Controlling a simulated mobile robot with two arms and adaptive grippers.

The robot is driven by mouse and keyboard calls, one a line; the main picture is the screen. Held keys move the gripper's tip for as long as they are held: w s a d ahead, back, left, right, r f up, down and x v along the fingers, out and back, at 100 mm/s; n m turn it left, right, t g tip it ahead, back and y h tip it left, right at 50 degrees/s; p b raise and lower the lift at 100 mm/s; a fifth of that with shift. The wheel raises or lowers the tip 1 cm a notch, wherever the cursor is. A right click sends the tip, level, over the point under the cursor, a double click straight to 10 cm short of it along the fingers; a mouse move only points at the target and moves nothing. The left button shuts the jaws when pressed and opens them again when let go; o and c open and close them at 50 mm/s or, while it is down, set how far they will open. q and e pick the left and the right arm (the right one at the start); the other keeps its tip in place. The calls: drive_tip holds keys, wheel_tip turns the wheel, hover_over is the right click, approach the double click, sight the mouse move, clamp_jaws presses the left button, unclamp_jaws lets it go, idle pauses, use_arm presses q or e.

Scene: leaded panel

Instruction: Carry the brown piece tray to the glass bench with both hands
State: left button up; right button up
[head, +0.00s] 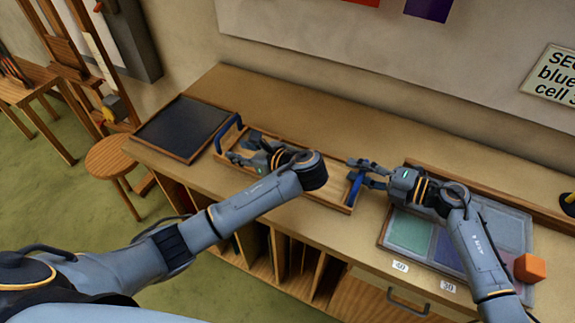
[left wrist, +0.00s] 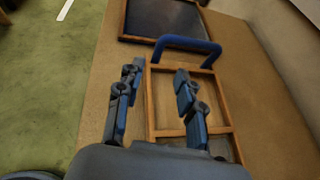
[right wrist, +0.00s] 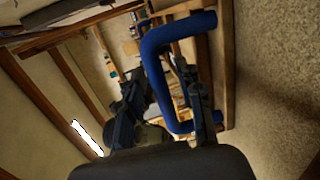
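The brown piece tray (head: 330,193) is a long wooden frame with a blue handle at each end, lying on a wooden bench (head: 385,240). My left gripper (head: 240,156) is over the tray's left part, fingers apart. In the left wrist view its fingers (left wrist: 157,78) are open, and the left blue handle (left wrist: 188,44) lies just beyond them, apart. My right gripper (head: 362,170) is at the tray's right end. In the right wrist view its open fingers (right wrist: 160,100) are close about the right blue handle (right wrist: 150,60); contact cannot be told. My left arm hides part of the tray.
A dark framed panel (head: 180,125) lies left of the tray. A tray with coloured cells (head: 410,232) lies to the right, with an orange cube (head: 529,267) at its near corner. A round stool (head: 112,158) stands off the bench's left end. A wall rises behind.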

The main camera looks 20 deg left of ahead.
use_arm(q)
drive_tip(key=shift+s+d+r, duration=0.1)
drive_tip(key=shift+s+d, duration=0.05)
drive_tip(key=shift+d, duration=0.1)
drive_tip(key=shift+d+r, duration=0.1)
use_arm(e)
drive_tip(key=shift+d, duration=0.25)
drive_tip(key=v, duration=1.1)
drive_tip(key=shift+s+d, duration=0.2)
drive_tip(key=shift+d, duration=0.05)
